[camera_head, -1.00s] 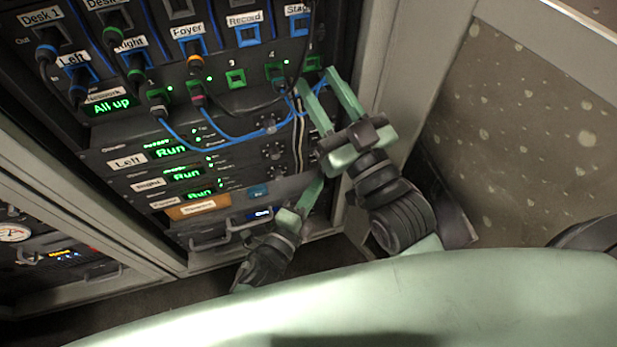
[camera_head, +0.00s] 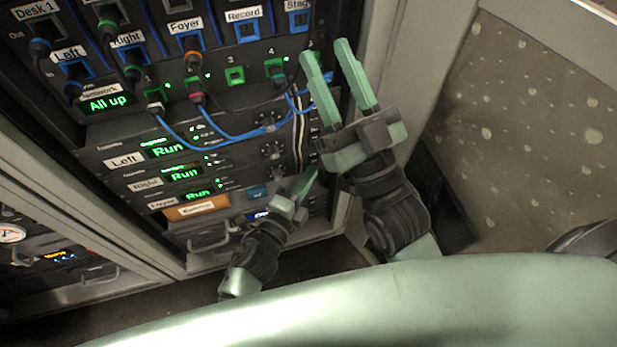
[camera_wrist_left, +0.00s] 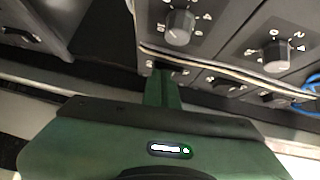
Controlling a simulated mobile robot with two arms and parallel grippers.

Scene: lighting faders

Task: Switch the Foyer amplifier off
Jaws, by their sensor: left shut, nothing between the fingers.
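The Foyer amplifier is the lowest of three stacked units in the rack; its Foyer label (camera_head: 163,203) sits left of a green display (camera_head: 198,195) reading Run. My left gripper (camera_head: 310,176) is shut and empty, its fingertips at the right end of the amplifier stack, close to the panel. Its closed fingers also show in the left wrist view (camera_wrist_left: 162,88), pointing at the panel below a dark knob (camera_wrist_left: 180,26). The fingertips hide what lies directly behind them, and I cannot tell whether they touch. My right gripper (camera_head: 328,50) is open and empty, in front of the rack's right edge.
Left (camera_head: 125,160) and Right (camera_head: 146,184) amplifiers above also read Run. Blue cables (camera_head: 215,137) loop across the upper stack, and pale cables (camera_head: 299,130) hang at the right.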

